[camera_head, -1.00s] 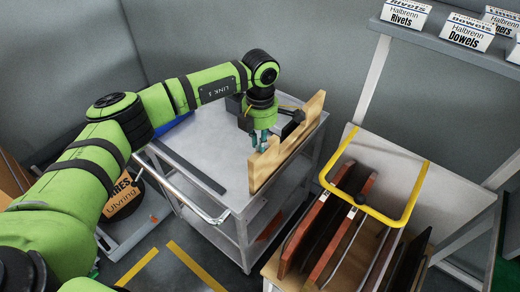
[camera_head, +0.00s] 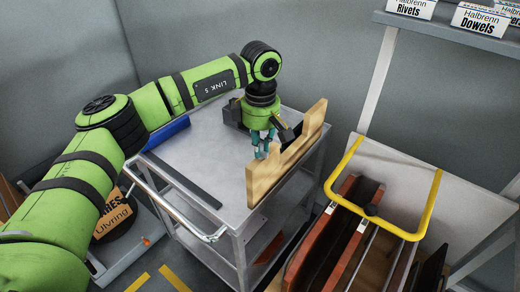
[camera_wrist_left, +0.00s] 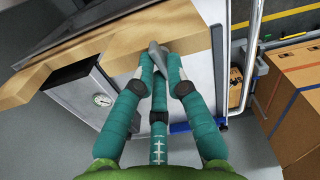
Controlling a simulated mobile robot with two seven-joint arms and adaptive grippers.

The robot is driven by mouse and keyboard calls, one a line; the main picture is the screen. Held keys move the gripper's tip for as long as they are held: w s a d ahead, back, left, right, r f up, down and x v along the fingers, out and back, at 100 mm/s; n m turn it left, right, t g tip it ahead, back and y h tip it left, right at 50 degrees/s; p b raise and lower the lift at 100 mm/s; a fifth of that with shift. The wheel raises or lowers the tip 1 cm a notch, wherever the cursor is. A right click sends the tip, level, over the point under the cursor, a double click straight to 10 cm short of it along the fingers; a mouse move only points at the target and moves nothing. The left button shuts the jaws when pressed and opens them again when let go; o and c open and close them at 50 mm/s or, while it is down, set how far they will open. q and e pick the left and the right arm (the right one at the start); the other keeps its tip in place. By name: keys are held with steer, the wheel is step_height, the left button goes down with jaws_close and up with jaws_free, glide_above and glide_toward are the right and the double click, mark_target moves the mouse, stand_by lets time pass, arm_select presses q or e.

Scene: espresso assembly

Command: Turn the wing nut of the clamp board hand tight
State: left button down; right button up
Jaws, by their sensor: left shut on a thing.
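The clamp board (camera_head: 262,183) is a pale wooden board with a notch in its top edge, standing upright along the right side of a grey metal cart. My left gripper (camera_head: 265,150) is on the cart side of the board, fingers pointing down beside the notch. In the left wrist view its teal fingers (camera_wrist_left: 158,62) are closed around a small grey metal piece, which looks like the wing nut (camera_wrist_left: 154,48), close against the board's wood (camera_wrist_left: 110,45). The fingers hide most of the nut. My right gripper is in neither view.
A yellow-handled rack (camera_head: 428,205) of panels stands right of the cart. A cardboard box (camera_wrist_left: 295,100) shows in the wrist view.

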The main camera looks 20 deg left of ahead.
arm_select(q)
steer(key=shift+m, duration=0.7)
steer(key=c, duration=1.2)
jaws_free()
steer(key=shift+c, duration=0.2)
step_height(320, 180, up, 12)
steer(key=shift+b, duration=0.3)
